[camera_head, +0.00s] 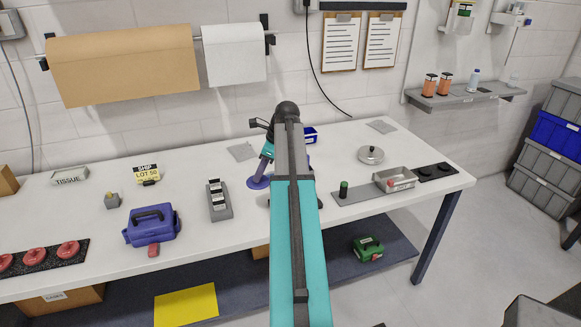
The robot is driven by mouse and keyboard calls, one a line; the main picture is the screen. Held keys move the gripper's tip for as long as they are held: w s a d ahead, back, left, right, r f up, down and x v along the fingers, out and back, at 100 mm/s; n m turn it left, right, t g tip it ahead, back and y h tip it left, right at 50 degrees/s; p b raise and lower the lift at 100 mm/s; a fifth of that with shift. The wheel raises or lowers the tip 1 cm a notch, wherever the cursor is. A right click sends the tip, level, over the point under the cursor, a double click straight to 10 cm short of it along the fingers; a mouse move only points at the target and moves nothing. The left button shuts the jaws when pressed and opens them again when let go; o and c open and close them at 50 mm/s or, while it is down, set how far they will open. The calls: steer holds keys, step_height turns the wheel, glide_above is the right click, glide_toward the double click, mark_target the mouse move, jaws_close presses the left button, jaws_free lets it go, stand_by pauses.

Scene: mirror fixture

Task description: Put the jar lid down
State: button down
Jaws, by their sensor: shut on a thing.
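My gripper (262,170) points down over the middle of the white table, left of my teal arm. It is shut on a purple disc that looks like the jar lid (258,183). The lid is tilted a little and lies just above or against the table top; I cannot tell whether it touches. My arm covers the table to the right of the lid.
A black-and-grey label stand (219,200) is left of the lid, with a blue case (152,225) farther left. A grey square pad (242,151) lies behind the lid. A metal lid with a knob (371,155) and a tray (395,179) are at right.

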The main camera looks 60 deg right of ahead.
steer(key=w+a+f+n+g+y, duration=0.1)
steer(key=w+a+n, duration=0.3)
steer(key=a, duration=0.6)
steer(key=w+a+f+n+g+y, duration=0.15)
steer(key=w+a+n, duration=0.3)
steer(key=a, duration=0.65)
steer(key=w+a+n+g, duration=0.2)
steer(key=w+a+n, duration=0.2)
steer(key=a, duration=0.6)
steer(key=a+f+n+g+b, duration=0.1)
steer(key=a+f+n+b, duration=0.3)
steer(key=a, duration=0.5)
steer(key=a+f+n+g+b, duration=0.1)
steer(key=a+f+n+b, duration=0.3)
steer(key=a, duration=0.6)
step_height(320, 180, down, 2)
steer(key=shift+s+a+f+g+h+b, duration=0.1)
steer(key=shift+s+a+g+h+b, duration=0.2)
steer(key=shift+b, duration=0.7)
